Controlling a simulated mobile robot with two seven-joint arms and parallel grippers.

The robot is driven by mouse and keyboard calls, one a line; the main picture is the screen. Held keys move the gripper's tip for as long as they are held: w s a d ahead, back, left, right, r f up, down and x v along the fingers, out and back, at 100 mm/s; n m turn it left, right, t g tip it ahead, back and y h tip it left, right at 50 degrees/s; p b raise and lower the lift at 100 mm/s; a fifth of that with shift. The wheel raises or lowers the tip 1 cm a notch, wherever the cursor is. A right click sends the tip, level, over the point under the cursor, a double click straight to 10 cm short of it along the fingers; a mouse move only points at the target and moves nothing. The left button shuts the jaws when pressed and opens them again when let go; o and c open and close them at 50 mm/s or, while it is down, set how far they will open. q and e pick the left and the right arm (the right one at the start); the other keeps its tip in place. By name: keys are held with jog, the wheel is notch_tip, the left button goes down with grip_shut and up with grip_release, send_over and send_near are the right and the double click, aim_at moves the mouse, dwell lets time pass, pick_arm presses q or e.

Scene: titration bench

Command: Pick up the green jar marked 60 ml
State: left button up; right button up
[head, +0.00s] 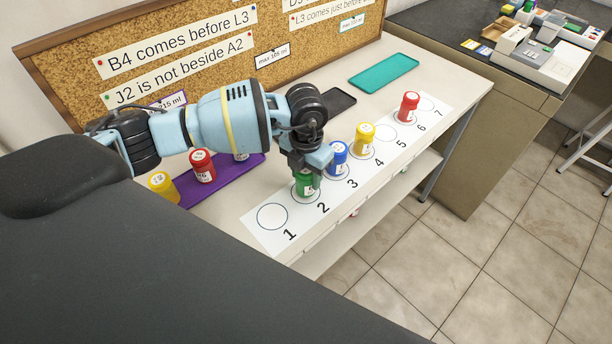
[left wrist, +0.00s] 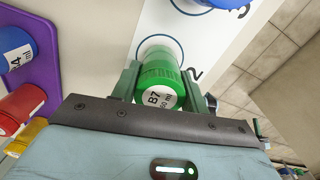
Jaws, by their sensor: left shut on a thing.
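The green jar (head: 305,187) is at circle 2 of the white numbered strip (head: 262,238) in the head view. It also shows in the left wrist view (left wrist: 160,75), where its label reads B7 and what looks like 60 ml. My left gripper (head: 307,170) comes down from above and is shut on the green jar, one finger on each side. The jar looks upright; I cannot tell whether its base touches the strip. My right gripper is not in view.
A blue jar (head: 338,158) stands close by at circle 3, a yellow jar (head: 363,139) at 4 and a red jar (head: 408,107) at 6. Circles 1, 5 and 7 are empty. A purple mat (head: 222,180) holds more jars. A teal mat (head: 384,69) lies bare.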

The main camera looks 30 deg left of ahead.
pick_arm(q)
jog(key=shift+r, duration=0.5)
jog(key=shift+s+d+r, duration=0.1)
jog(key=shift+d+r, duration=0.1)
jog(key=shift+r, duration=0.35)
jog(key=shift+d+r, duration=0.15)
jog(key=shift+r, duration=0.35)
jog(key=s+d+r+b, duration=0.1)
jog(key=s+d, duration=0.4)
jog(key=d, duration=0.9)
jog(key=shift+s+d+r, duration=0.15)
jog(key=shift+d+r, duration=0.05)
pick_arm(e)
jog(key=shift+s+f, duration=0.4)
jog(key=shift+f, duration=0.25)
